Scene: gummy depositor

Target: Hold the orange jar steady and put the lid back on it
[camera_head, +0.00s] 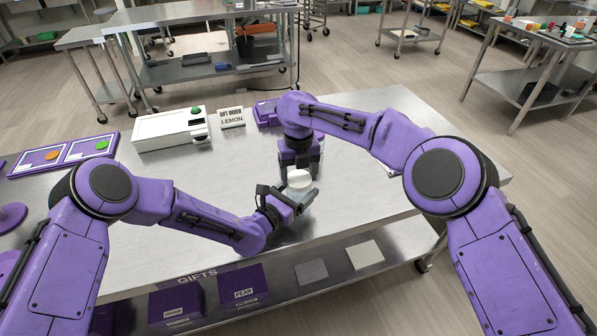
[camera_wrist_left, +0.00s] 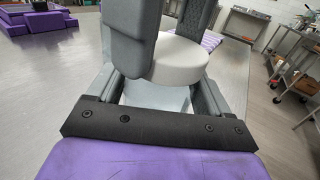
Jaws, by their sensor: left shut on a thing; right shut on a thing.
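The white round lid (camera_wrist_left: 180,57) sits between the dark grey fingers of my right gripper (camera_head: 299,168), which points down from above and is shut on it. The lid also shows in the head view (camera_head: 299,180). My left gripper (camera_head: 301,196) comes in from the left, low over the front of the table, and is shut on the jar. In the left wrist view a pale jar body (camera_wrist_left: 155,96) shows between my left fingers, directly below the lid. I see no orange on it. Whether the lid touches the rim is hard to tell.
The steel table (camera_head: 200,180) is clear around the grippers. A white machine with a green button (camera_head: 170,128), a LEMON sign (camera_head: 231,118) and a purple tray with orange and green discs (camera_head: 62,156) stand behind and left. Purple boxes (camera_head: 243,288) sit on the lower shelf.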

